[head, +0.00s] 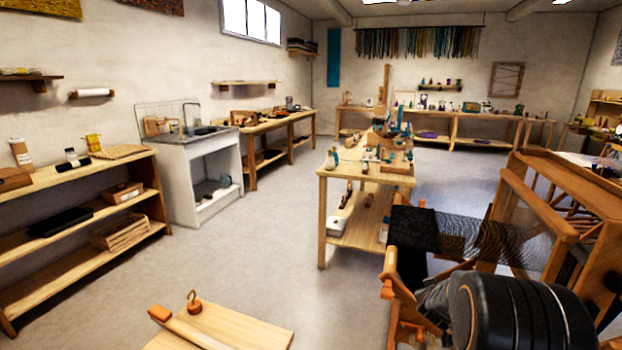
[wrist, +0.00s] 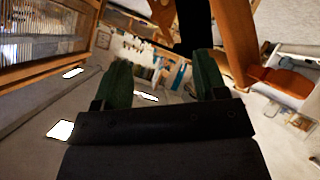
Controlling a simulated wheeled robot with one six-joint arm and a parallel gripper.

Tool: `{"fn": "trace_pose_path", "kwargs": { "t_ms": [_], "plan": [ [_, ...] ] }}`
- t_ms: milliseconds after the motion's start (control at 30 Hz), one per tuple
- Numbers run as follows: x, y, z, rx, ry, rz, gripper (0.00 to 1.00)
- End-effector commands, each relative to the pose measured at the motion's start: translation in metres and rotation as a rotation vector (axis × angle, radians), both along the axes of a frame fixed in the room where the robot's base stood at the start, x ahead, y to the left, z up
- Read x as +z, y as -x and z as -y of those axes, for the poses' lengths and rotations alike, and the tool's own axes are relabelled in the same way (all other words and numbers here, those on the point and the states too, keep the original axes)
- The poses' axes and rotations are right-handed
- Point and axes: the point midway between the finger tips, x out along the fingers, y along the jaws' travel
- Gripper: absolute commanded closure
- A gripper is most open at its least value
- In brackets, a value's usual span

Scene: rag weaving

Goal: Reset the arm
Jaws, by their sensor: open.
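My gripper (wrist: 162,85) shows in the wrist view with its two green fingers apart and nothing between them. The wrist view is tilted, with the room turned at an angle behind the fingers. In the head view, a dark rounded part of my arm (head: 520,312) fills the lower right corner, in front of the wooden loom (head: 570,190). My fingers cannot be made out in the head view. Wooden beams (wrist: 235,40) stand close beyond the fingers in the wrist view.
A wooden worktable (head: 340,175) with small items stands in the middle. A low wooden bench (head: 225,325) is at the bottom. Shelves (head: 75,245) and a sink unit (head: 190,150) line the left wall. The floor (head: 255,240) between them is clear.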

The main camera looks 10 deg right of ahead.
Motion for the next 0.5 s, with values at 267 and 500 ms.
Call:
{"fn": "trace_pose_path", "kwargs": {
  "t_ms": [267,500],
  "plan": [
    [0.156,0.060,-0.161,0.205,-0.392,-0.157,0.34],
    [0.226,0.157,-0.229,0.179,-0.548,-0.393,0.34]
  ]
}}
